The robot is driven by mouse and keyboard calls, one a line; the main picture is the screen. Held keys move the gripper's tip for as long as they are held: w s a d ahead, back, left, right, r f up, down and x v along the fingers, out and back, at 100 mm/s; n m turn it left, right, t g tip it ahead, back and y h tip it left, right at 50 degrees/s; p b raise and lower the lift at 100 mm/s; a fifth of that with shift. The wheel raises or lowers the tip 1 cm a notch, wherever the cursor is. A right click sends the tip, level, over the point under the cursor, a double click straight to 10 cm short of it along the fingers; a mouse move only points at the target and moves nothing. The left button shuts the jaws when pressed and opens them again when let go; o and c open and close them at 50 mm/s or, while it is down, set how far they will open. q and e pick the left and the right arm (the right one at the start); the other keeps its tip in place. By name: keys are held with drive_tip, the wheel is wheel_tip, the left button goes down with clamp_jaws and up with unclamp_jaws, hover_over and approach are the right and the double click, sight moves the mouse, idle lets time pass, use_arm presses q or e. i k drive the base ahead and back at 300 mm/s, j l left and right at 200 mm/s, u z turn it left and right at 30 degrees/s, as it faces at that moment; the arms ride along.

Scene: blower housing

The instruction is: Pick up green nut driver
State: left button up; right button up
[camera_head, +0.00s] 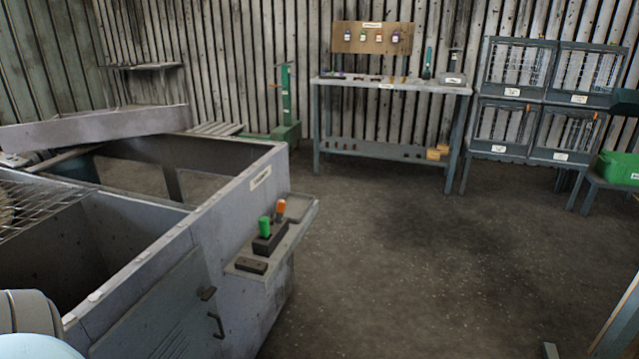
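A green nut driver (265,227) stands upright in a dark block holder (268,240). The holder sits on a small grey shelf (285,245) fixed to the side of the grey housing. Only the green handle shows; its lower part is hidden in the holder. An orange-handled tool (280,208) stands just behind it to the right. Neither of my grippers is in view.
A workbench (390,84) with a pegboard stands at the back. Wire cages (540,95) and a green bin (618,168) are at the right. The middle floor is clear.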

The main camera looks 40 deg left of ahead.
sight(264, 222)
drive_tip(key=i+u, duration=0.8)
drive_tip(key=i+l+u, duration=0.2)
drive_tip(key=u, duration=0.25)
drive_tip(key=i+l+u, duration=0.15)
drive_tip(key=i+u, duration=0.2)
drive_tip(key=i+l+u, duration=0.2)
drive_tip(key=u, duration=0.2)
drive_tip(key=i+l+u, duration=0.35)
drive_tip(key=k+l, duration=0.05)
drive_tip(key=k, duration=0.05)
